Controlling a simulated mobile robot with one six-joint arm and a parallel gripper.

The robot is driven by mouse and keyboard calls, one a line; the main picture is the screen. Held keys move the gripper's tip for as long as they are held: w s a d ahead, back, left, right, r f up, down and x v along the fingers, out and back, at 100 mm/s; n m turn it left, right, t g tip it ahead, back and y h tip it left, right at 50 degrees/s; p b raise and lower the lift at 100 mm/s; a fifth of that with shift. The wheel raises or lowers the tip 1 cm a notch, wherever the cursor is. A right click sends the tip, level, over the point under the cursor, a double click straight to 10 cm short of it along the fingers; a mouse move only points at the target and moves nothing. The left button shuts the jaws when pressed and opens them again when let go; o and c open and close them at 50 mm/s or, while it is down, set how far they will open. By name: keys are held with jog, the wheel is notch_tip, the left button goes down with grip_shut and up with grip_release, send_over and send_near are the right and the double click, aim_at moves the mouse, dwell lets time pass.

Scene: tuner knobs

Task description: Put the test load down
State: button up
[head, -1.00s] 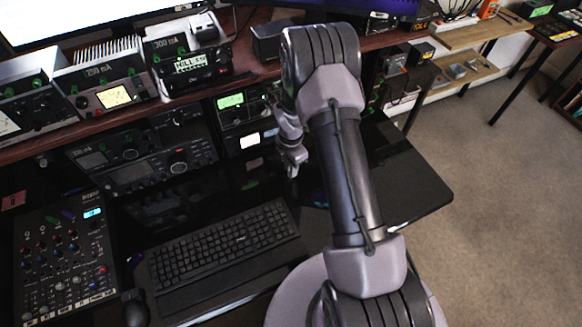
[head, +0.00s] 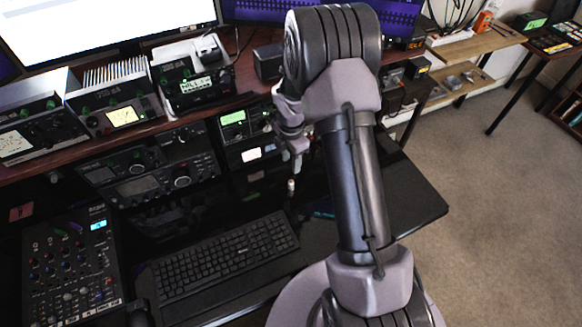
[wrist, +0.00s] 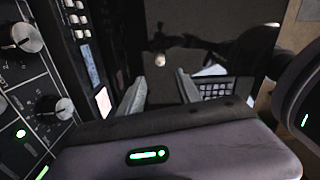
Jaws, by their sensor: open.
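A small pale-tipped piece, which looks like the test load (head: 291,186), shows just below my gripper (head: 292,160) in the head view. It seems to stand upright on the glossy black desk top; its lower part is dark and hard to make out. In the wrist view my gripper (wrist: 163,88) has its two fingers apart with nothing between them. The test load (wrist: 160,60) shows there as a small bright spot beyond the fingertips, apart from both.
A radio with a green display (head: 233,118) stands behind my gripper, and its knobs (wrist: 55,107) are close on the left in the wrist view. A keyboard (head: 225,253) lies in front, a mixer (head: 70,260) at left. The desk's right end (head: 415,205) is clear.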

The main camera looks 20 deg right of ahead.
jog(key=s+a+r+m+t, duration=0.1)
jog(key=s+a+r+m, duration=0.25)
jog(key=r, duration=0.45)
jog(key=s+a+r+m+t, duration=0.1)
jog(key=s+a+r+m, duration=0.1)
jog(key=r+m, duration=0.45)
jog(key=s+a+r+m+t, duration=0.1)
jog(key=s+a+r+m, duration=0.15)
jog(key=r, duration=0.75)
jog(key=s+a+r+m+t+y, duration=0.1)
jog(key=s+a+r+m, duration=0.2)
jog(key=s+m, duration=0.3)
jog(key=s+a+r+m+t+y, duration=0.1)
jog(key=s+m, duration=0.4)
jog(key=s, duration=0.5)
jog(key=shift+a+r+m+t, duration=0.35)
jog(key=shift+a+r+t, duration=0.05)
jog(key=shift+a+r, duration=0.55)
notch_tip(320, 180, down, 8)
jog(key=b, duration=0.8)
